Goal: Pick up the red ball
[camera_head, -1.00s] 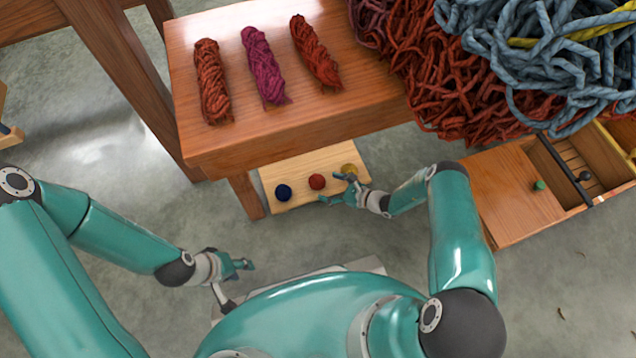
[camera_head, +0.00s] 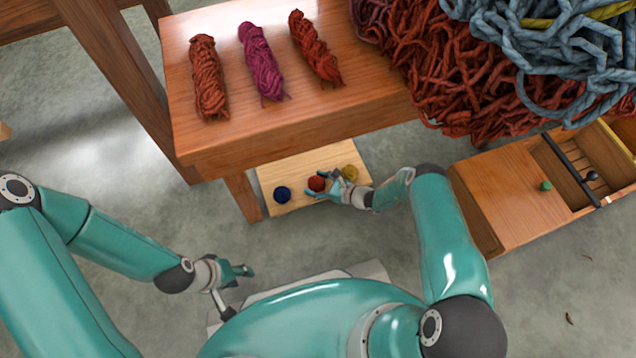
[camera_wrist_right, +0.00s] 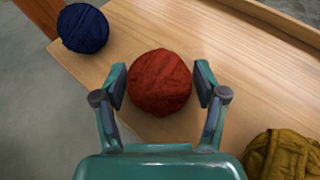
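The red ball (camera_head: 316,183) of yarn lies on a light wooden board (camera_head: 272,172) below the table, between a blue ball and a yellow ball. My right gripper (camera_head: 320,186) is at the red ball. In the right wrist view the red ball (camera_wrist_right: 159,82) sits between the two open fingers of the right gripper (camera_wrist_right: 160,84). The left finger looks very near the ball, and a narrow gap shows at the right finger. My left gripper (camera_head: 246,271) is away from the board, near my base; its finger state is too small to tell.
The blue ball (camera_head: 282,194) and the yellow ball (camera_head: 349,173) lie on either side; the yellow one is close to my right gripper. The wooden table (camera_head: 225,150) with skeins overhangs behind. A wooden cabinet (camera_head: 500,195) with an open compartment stands at right.

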